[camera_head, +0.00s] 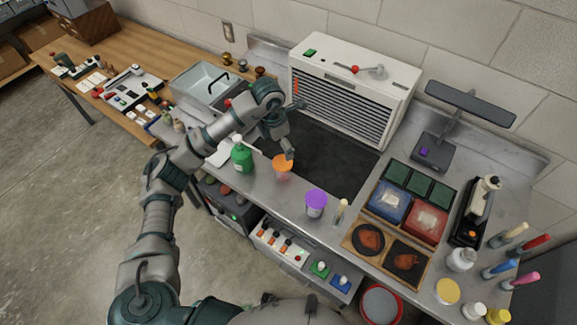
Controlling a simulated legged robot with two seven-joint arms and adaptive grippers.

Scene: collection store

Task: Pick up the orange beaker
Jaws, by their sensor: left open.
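The orange beaker (282,172) stands upright on the metal counter, near its front edge, between a green bottle and a purple beaker. My left gripper (288,150) is open and points down just behind and above the beaker's rim. A fingertip overlaps the rim in the picture, and I cannot tell whether it touches. Nothing shows held in it. My right gripper is not in view.
A green bottle (242,158) stands close left of the beaker, and a purple beaker (315,204) stands to its right. A dark mat (335,165) lies behind. A white slatted cabinet (352,75) stands at the back, and a divided wooden tray (382,262) lies right.

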